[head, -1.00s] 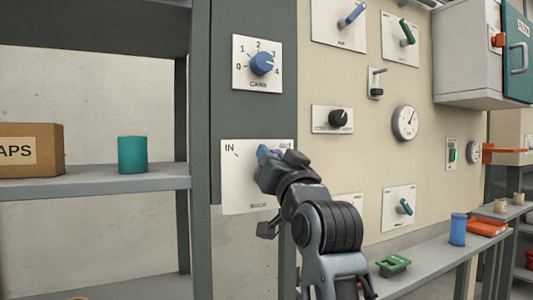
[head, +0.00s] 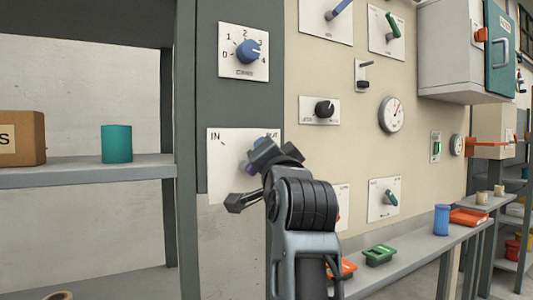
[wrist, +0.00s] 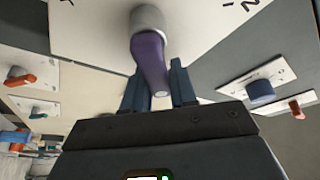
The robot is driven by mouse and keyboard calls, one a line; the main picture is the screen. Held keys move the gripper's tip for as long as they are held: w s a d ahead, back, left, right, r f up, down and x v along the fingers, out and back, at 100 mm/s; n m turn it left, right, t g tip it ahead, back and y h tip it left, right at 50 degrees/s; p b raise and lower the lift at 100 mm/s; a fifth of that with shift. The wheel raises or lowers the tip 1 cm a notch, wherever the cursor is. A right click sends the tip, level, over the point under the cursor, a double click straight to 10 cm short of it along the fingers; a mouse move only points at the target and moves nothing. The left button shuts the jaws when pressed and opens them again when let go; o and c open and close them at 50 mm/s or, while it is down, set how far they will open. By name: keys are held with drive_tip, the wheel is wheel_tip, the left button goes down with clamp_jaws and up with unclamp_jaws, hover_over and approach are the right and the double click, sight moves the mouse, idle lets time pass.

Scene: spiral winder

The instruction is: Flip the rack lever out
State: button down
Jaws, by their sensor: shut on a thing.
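The rack lever is a purple lever (wrist: 151,62) on a grey round hub, on a white plate (head: 228,175) with IN at its upper left and OUT at its upper right. In the wrist view the lever's free end lies between the two fingers of my gripper (wrist: 157,90), which is shut on it. In the head view my gripper (head: 262,156) is in front of the plate's right part. It hides most of the lever and part of the OUT label, so I cannot tell the lever's exact angle there.
A blue numbered knob (head: 248,51) is above the plate. A shelf (head: 90,174) with a teal cylinder (head: 116,144) stands at left.

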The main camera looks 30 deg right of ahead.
idle(0.3)
drive_tip(key=c, duration=1)
unclamp_jaws()
drive_tip(key=b+v, duration=0.1)
drive_tip(key=v, duration=0.6)
drive_tip(key=shift+s+f+b, duration=0.15)
drive_tip(key=shift+s+b, duration=0.15)
drive_tip(key=shift+s, duration=0.1)
